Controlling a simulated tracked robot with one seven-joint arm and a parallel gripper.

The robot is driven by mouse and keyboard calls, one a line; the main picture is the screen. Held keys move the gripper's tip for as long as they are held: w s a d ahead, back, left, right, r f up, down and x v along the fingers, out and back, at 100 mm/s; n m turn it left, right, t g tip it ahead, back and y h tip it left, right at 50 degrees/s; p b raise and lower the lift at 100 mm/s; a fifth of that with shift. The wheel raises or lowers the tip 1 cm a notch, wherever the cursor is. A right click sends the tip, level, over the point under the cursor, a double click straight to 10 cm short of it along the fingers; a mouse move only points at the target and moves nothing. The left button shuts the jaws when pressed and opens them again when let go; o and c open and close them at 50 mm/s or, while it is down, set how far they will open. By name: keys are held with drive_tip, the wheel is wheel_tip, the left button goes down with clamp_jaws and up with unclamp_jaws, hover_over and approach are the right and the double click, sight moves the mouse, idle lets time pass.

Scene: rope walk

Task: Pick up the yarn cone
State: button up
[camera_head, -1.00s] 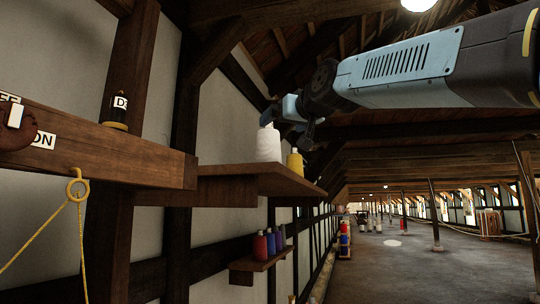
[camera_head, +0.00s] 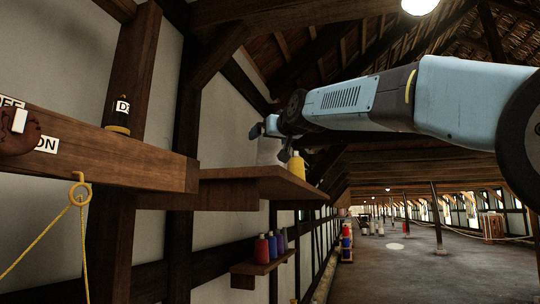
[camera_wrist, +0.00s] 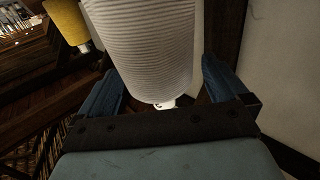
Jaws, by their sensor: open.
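A large white yarn cone (camera_head: 269,151) stands on the upper wooden shelf (camera_head: 262,184) in the head view, partly hidden behind my gripper. In the wrist view the white cone (camera_wrist: 147,45) fills the space between the two blue fingers of my gripper (camera_wrist: 162,82). The fingers are open, one on each side of the cone, with a visible gap on the right. I cannot tell whether the left finger touches it. A smaller yellow cone (camera_head: 296,165) stands right of the white one on the shelf; it also shows at upper left in the wrist view (camera_wrist: 68,22).
A lower shelf (camera_head: 262,263) holds several small red, blue and purple spools (camera_head: 270,247). A dark labelled bottle (camera_head: 119,116) stands on the beam (camera_head: 100,150) at left, where a yellow ring with cord (camera_head: 80,191) hangs. A plaster wall is close behind the shelf.

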drive_tip(key=shift+x, duration=1.45)
drive_tip(key=shift+d, duration=0.1)
drive_tip(key=shift+c, duration=0.5)
drive_tip(key=shift+s, duration=0.1)
drive_tip(key=c, duration=1.4)
